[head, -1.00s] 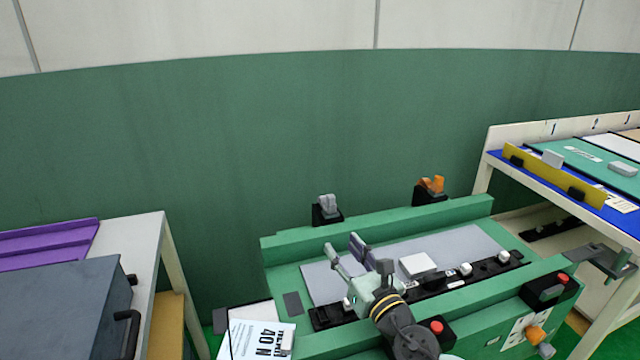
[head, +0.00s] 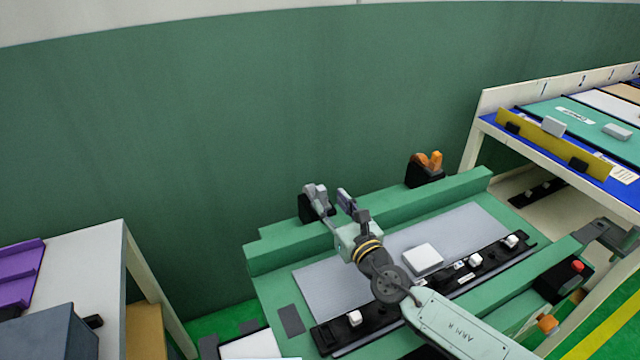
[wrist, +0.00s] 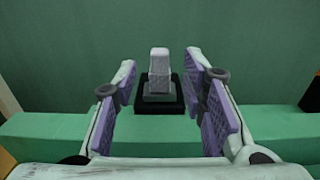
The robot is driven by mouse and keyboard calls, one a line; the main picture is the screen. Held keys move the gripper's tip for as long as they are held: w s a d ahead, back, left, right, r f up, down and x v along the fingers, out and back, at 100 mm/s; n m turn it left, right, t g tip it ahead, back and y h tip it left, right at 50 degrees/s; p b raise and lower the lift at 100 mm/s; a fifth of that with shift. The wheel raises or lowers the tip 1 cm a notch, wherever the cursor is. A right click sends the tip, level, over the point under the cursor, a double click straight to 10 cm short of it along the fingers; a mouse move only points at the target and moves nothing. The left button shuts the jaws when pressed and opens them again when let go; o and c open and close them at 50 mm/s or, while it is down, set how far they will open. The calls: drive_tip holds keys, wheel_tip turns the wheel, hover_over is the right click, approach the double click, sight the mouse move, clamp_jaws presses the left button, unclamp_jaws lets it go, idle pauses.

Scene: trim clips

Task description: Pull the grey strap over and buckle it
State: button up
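The grey strap end (head: 314,196) stands upright in a black holder on the back green rail, at the left. In the wrist view the grey strap end (wrist: 159,68) rises from its black base (wrist: 158,102), centred between my fingers. My gripper (head: 334,203) is open, its purple pads on either side of the strap end in the wrist view; how far short of it they are is hard to tell. A black buckle block with a red button (head: 560,282) sits on the front rail at the right. My arm covers part of the front rail.
An orange strap end (head: 428,162) stands in a second black holder farther right on the back rail. A grey panel (head: 330,290), a black strip with white clips (head: 475,260) and a white block (head: 423,259) lie between the rails. A panel rack (head: 490,108) stands right.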

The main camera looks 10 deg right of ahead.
sight(323, 193)
drive_tip(key=w, duration=0.3)
drive_tip(key=w+a+p, duration=0.1)
drive_tip(key=w, duration=0.2)
drive_tip(key=shift+w+a+p, duration=0.1)
drive_tip(key=shift+w+p, duration=0.1)
drive_tip(key=shift+p, duration=0.1)
clamp_jaws()
idle(0.5)
